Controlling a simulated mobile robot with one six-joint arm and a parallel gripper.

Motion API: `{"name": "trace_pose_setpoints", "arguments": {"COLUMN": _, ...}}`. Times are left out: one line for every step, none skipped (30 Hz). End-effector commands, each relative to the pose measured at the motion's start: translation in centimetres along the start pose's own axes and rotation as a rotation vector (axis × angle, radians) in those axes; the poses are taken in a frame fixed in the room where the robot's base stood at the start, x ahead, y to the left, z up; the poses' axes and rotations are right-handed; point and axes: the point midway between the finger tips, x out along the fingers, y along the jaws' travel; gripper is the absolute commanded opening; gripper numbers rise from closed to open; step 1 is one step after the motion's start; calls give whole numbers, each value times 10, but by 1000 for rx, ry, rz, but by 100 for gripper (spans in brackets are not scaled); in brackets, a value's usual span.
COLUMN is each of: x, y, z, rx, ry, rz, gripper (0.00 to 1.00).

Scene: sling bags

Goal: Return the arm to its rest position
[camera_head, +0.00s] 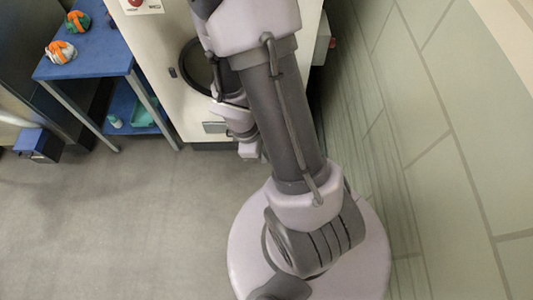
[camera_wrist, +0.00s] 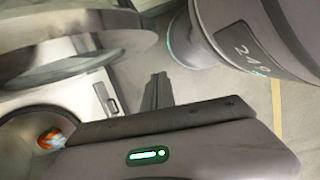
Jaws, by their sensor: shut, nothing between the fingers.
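My arm stretches up through the head view, bent at its upper end, with its wrist parts hanging in front of a white machine (camera_head: 160,45). In the wrist view my gripper (camera_wrist: 158,78) is shut, its dark fingers together and empty. A round opening (camera_wrist: 20,128) of the machine shows at the lower left of the wrist view. A small orange, white and blue bundle (camera_wrist: 51,138) lies inside it, apart from my gripper.
A blue table (camera_head: 95,62) at the upper left of the head view bears two orange-and-white bundles, one with green (camera_head: 77,21) and one nearer (camera_head: 60,51). A pale tiled wall (camera_head: 440,130) stands close on the right.

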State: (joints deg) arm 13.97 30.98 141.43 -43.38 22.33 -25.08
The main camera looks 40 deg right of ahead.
Motion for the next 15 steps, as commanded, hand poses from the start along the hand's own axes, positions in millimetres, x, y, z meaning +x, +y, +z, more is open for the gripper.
{"name": "trace_pose_setpoints", "arguments": {"x": -4, "y": 0, "z": 0, "rx": -1, "ry": 0, "rz": 0, "gripper": 0}}
{"name": "trace_pose_setpoints", "arguments": {"x": -4, "y": 0, "z": 0, "rx": -1, "ry": 0, "rz": 0, "gripper": 0}}
{"name": "trace_pose_setpoints", "arguments": {"x": -4, "y": 0, "z": 0, "rx": -1, "ry": 0, "rz": 0, "gripper": 0}}
{"name": "trace_pose_setpoints", "arguments": {"x": -4, "y": 0, "z": 0, "rx": -1, "ry": 0, "rz": 0, "gripper": 0}}
{"name": "trace_pose_setpoints", "arguments": {"x": -4, "y": 0, "z": -1, "rx": 4, "ry": 2, "rz": 2, "gripper": 0}}
{"name": "trace_pose_setpoints", "arguments": {"x": -9, "y": 3, "z": -2, "rx": 26, "ry": 9, "rz": 13, "gripper": 0}}
{"name": "trace_pose_setpoints", "arguments": {"x": -16, "y": 5, "z": -4, "rx": 58, "ry": 18, "rz": 28, "gripper": 0}}
{"name": "trace_pose_setpoints", "arguments": {"x": -27, "y": 9, "z": -6, "rx": 106, "ry": 34, "rz": 48, "gripper": 0}}
{"name": "trace_pose_setpoints", "arguments": {"x": -47, "y": 13, "z": -11, "rx": 195, "ry": 67, "rz": 81, "gripper": 0}}
{"name": "trace_pose_setpoints", "arguments": {"x": -66, "y": 14, "z": -14, "rx": 278, "ry": 103, "rz": 103, "gripper": 0}}
{"name": "trace_pose_setpoints", "arguments": {"x": -86, "y": 13, "z": -17, "rx": 369, "ry": 147, "rz": 121, "gripper": 0}}
{"name": "trace_pose_setpoints", "arguments": {"x": -113, "y": 7, "z": -21, "rx": 495, "ry": 216, "rz": 130, "gripper": 0}}
{"name": "trace_pose_setpoints", "arguments": {"x": -132, "y": 0, "z": -23, "rx": 585, "ry": 274, "rz": 127, "gripper": 0}}
{"name": "trace_pose_setpoints", "arguments": {"x": -151, "y": -9, "z": -25, "rx": 669, "ry": 334, "rz": 115, "gripper": 0}}
{"name": "trace_pose_setpoints", "arguments": {"x": -173, "y": -23, "z": -28, "rx": 768, "ry": 416, "rz": 87, "gripper": 0}}
